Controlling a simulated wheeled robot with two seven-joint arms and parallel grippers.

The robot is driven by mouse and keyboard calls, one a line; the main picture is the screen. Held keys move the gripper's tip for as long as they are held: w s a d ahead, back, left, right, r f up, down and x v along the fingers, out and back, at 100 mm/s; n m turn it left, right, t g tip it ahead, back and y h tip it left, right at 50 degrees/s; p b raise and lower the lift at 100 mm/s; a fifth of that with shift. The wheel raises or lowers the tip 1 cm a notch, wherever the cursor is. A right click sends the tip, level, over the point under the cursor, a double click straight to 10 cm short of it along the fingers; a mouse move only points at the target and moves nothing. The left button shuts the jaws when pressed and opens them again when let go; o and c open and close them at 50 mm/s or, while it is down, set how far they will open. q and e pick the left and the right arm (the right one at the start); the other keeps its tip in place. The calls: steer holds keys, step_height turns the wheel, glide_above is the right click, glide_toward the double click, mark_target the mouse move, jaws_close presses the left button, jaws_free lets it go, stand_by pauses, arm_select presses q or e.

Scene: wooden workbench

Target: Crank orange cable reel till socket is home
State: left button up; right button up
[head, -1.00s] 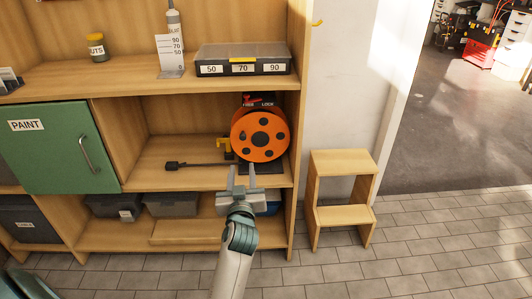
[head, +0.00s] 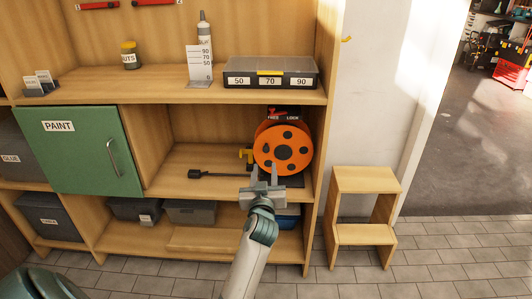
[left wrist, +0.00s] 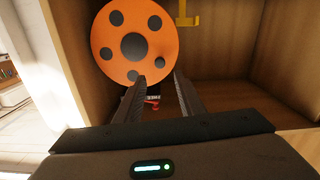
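The orange cable reel (head: 272,143) with dark round spots stands upright at the right end of the middle shelf. A red lever (head: 279,111) marked FREE and LOCK sits above it. A dark cable runs left from it along the shelf to the black socket (head: 195,174), which lies away from the reel. The yellow bracket (head: 247,156) is beside the reel. My left gripper (head: 264,174) is open and empty, just in front of the reel's lower edge. In the left wrist view its fingers (left wrist: 160,78) point at the reel face (left wrist: 134,22).
The shelf's right side wall (head: 319,120) is close to the reel. An organizer box (head: 270,72) stands on the shelf above. The green PAINT door (head: 85,160) is left of the compartment. A wooden step stool (head: 365,185) stands on the floor to the right.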

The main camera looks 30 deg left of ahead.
mark_target(266, 151)
arm_select(q)
steer(key=x, duration=1.1)
steer(key=shift+w+a+b, duration=0.15)
steer(key=shift+b, duration=0.25)
jaws_close()
